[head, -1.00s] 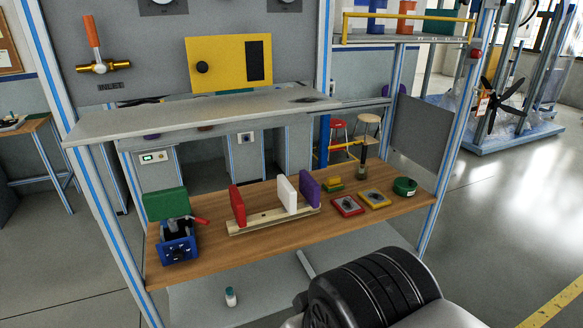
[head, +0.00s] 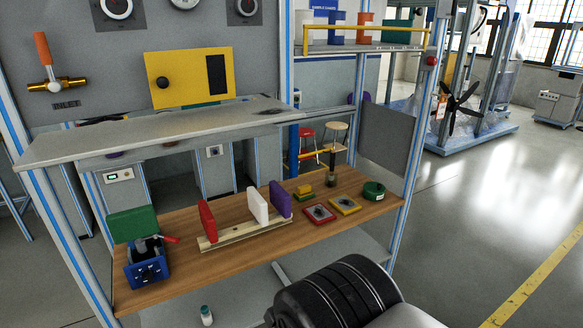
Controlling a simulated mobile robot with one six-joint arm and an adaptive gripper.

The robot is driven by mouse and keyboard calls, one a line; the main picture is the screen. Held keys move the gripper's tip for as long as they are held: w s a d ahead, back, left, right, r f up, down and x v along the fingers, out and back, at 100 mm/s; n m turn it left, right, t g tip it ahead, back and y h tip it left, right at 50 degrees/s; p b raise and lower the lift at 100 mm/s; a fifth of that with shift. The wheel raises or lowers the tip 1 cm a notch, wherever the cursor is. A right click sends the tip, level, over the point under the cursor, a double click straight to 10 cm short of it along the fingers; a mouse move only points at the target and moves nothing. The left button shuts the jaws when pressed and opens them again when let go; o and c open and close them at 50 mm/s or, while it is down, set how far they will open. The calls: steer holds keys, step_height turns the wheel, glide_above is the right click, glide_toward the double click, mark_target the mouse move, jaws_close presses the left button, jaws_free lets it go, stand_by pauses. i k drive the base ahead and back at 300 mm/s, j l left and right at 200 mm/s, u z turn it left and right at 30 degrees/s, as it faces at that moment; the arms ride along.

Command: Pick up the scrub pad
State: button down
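I cannot tell for sure which thing is the scrub pad. A small yellow-and-green block (head: 304,193) lies on the wooden shelf of the bench, right of the purple upright pad; it looks like a sponge with a scrubbing side, but is too small to be certain. Red, white and purple pads (head: 258,206) stand upright in a pale wooden rack (head: 236,235). A larger green block (head: 133,223) stands at the shelf's left end, behind a blue vise-like device (head: 147,262). My gripper is not in view; only a dark ribbed part of my arm shows at the bottom.
Red and yellow square trays (head: 319,214) and a round green tin (head: 373,190) lie on the shelf's right. A dark bottle (head: 332,177) stands behind them. A grey upper shelf (head: 150,130) overhangs the back. A small white bottle (head: 206,315) stands below. Open floor lies right.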

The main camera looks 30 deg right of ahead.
mark_target(304, 192)
steer(key=i+l+z, duration=0.55)
steer(key=i, duration=0.25)
steer(key=i+l+z, duration=0.3)
steer(key=i, duration=0.15)
steer(key=i+j, duration=0.1)
steer(key=i, duration=0.4)
